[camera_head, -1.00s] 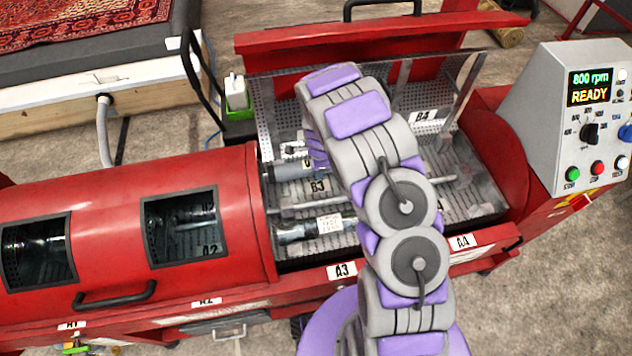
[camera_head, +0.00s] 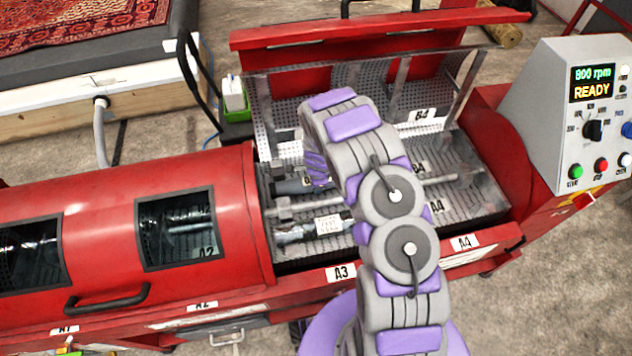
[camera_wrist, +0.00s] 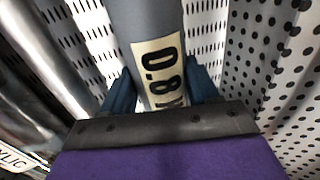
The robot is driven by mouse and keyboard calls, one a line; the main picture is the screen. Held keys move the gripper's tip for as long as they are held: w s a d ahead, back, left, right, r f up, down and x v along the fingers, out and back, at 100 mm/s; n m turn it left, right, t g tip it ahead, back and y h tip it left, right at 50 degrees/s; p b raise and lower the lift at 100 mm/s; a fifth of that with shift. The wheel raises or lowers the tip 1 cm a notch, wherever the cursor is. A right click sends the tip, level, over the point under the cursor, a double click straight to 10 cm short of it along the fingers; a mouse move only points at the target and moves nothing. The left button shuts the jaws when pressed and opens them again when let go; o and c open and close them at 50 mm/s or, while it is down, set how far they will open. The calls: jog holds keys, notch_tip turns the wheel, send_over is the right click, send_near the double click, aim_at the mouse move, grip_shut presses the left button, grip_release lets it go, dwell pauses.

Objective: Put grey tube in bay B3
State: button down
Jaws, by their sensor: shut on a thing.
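The grey tube (camera_wrist: 145,25) runs up between the blue fingers of my gripper (camera_wrist: 155,90) in the wrist view, with a cream label marked "0.8" facing the camera. In the head view the grey tube (camera_head: 288,187) lies lengthwise inside the open drum section, behind the central metal shaft (camera_head: 285,211), in the rear row at bay B3. My gripper (camera_head: 317,172) is shut on its right part. The arm hides the tube's right end. The B3 plate is not visible. I cannot tell whether the tube touches the bay floor.
A shiny cylinder with a white label (camera_head: 329,223) lies in front of the shaft, in A3. The perforated rear wall (camera_head: 285,110) stands close behind the tube. A closed red drum cover (camera_head: 110,225) is at left, the control box (camera_head: 585,120) at right. Bay B4 (camera_head: 424,116) looks empty.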

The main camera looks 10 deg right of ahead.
jog(key=shift+c, duration=1.4)
grip_release()
jog(key=p+v, duration=0.2)
jog(key=v, duration=1)
jog(key=shift+r, duration=0.2)
jog(key=s+a+r+n+g+y, duration=0.1)
jog(key=s+r+n, duration=0.4)
jog(key=s+r, duration=0.45)
jog(key=s+a+r+n+g, duration=0.1)
jog(key=s+r+n, duration=0.4)
jog(key=r, duration=0.8)
jog(key=s+d+r+n+g, duration=0.1)
jog(key=s+r+n, duration=0.3)
jog(key=s, duration=0.9)
jog(key=s+d+r+n+g+h, duration=0.1)
jog(key=s+r+n, duration=0.3)
jog(key=s, duration=0.9)
jog(key=shift+r, duration=0.5)
